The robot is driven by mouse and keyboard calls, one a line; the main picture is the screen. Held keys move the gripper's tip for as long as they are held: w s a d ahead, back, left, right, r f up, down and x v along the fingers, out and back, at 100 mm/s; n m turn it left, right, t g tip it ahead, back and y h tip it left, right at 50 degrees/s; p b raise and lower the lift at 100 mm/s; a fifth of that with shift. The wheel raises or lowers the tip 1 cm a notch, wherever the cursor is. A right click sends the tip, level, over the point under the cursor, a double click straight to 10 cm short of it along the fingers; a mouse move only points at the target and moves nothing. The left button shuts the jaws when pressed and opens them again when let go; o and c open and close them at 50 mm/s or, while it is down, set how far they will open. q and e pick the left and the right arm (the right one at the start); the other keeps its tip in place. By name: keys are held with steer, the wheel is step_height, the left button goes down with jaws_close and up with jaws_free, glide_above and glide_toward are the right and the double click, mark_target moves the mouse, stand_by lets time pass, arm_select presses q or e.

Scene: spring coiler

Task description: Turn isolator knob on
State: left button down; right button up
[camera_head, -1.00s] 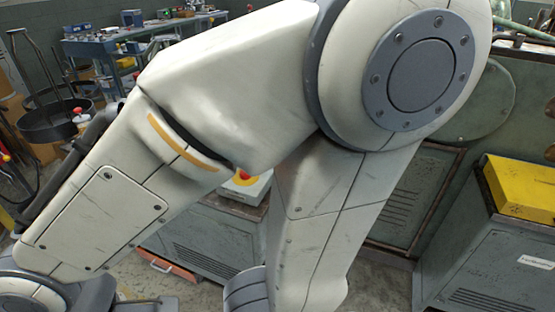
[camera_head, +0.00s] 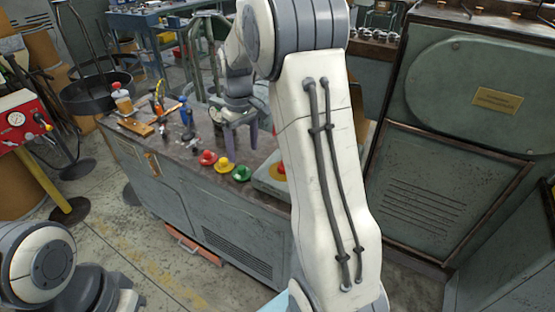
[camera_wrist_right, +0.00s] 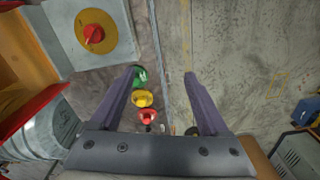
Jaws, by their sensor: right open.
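The isolator knob (camera_wrist_right: 94,34) is red on a round yellow plate, on a pale grey box (camera_wrist_right: 67,32) at the upper left of the right wrist view. In the head view, the isolator knob (camera_head: 280,168) shows only partly beside my right arm, which hides much of its box. My right gripper (camera_head: 240,146) is open and empty, pointing down over the bench. In the right wrist view its fingers (camera_wrist_right: 162,75) are spread, apart from the knob, which lies up and to the left. My left gripper is not in view.
Red (camera_head: 207,157), yellow (camera_head: 224,165) and green (camera_head: 241,173) buttons stand in a row on the bench (camera_head: 178,157), near the right gripper. Tools and a wooden block (camera_head: 136,126) lie on its left end. A large green machine (camera_head: 458,100) stands at right. Floor in front is open.

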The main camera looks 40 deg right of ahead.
steer(key=d+f+m, duration=0.2)
steer(key=d+f, duration=0.1)
steer(key=d, duration=1.1)
step_height(320, 180, down, 10)
steer(key=shift+w+f, duration=0.15)
jaws_close()
